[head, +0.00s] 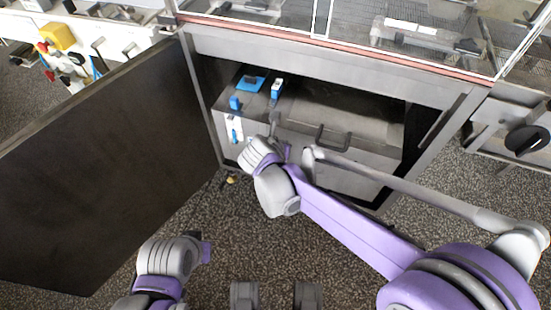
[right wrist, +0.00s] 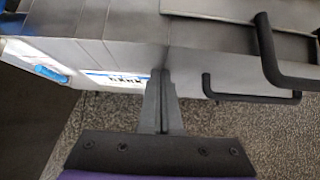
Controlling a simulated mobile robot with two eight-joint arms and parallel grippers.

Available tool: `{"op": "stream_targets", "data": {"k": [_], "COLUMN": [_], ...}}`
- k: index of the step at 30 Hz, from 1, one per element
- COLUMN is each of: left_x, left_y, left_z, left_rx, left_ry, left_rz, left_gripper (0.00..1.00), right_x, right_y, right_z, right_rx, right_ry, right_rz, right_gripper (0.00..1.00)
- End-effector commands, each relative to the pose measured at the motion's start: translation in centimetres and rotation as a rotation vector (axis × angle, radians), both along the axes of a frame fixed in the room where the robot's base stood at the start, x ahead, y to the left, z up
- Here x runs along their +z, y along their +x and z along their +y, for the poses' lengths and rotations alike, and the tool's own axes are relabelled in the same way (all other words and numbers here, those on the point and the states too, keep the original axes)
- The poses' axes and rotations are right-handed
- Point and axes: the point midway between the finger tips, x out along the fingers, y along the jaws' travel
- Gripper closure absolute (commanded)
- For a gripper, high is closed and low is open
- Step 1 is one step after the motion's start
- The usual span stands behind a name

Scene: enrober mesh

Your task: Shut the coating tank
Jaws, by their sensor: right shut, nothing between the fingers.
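The grey coating tank (head: 375,152) appears to be the box inside the open cabinet in the head view, with a dark bar handle (head: 333,140). In the right wrist view a dark handle (right wrist: 250,98) shows on a grey front, and a larger handle (right wrist: 268,50) stands nearer a raised plate (right wrist: 235,10). I cannot tell how far the tank is covered. My right gripper (head: 275,120) is shut and empty, left of the handles; its fingers also show in the right wrist view (right wrist: 162,85). My left gripper (head: 206,250) is low at left, fingers unclear.
A large dark door (head: 95,160) stands swung open on the left of the cabinet frame (head: 320,55). Blue-topped fittings (head: 250,83) sit left of the tank. A panel with a black knob (head: 527,140) is at right.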

Motion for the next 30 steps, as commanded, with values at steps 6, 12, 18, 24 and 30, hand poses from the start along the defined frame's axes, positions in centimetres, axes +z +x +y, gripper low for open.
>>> {"op": "stream_targets", "data": {"k": [6, 12, 18, 24, 30], "left_x": [-0.4, -0.6, -0.8, -0.9, -1.0], "left_y": [0.0, 0.1, 0.1, 0.1, 0.1], "left_z": [0.0, 0.0, 0.0, 0.0, 0.0], "left_rx": [0.0, 0.0, 0.0, 0.0, 0.0], "left_ry": [0.0, 0.0, 0.0, 0.0, 0.0], "left_rz": [0.001, 0.002, 0.003, 0.003, 0.003], "left_gripper": [1.0, 1.0, 1.0, 1.0, 1.0], "right_x": [-0.1, -0.1, -0.1, -0.1, 0.0], "right_y": [4.2, 7.8, 11.3, 14.5, 16.7], "right_z": [-1.4, -2.6, -3.8, -4.8, -5.5], "right_rx": [-0.004, -0.003, -0.004, -0.003, -0.002], "right_ry": [0.0, 0.0, 0.0, 0.0, 0.001], "right_rz": [-0.001, -0.001, -0.001, -0.001, 0.0], "right_gripper": [1.0, 1.0, 1.0, 1.0, 1.0]}}
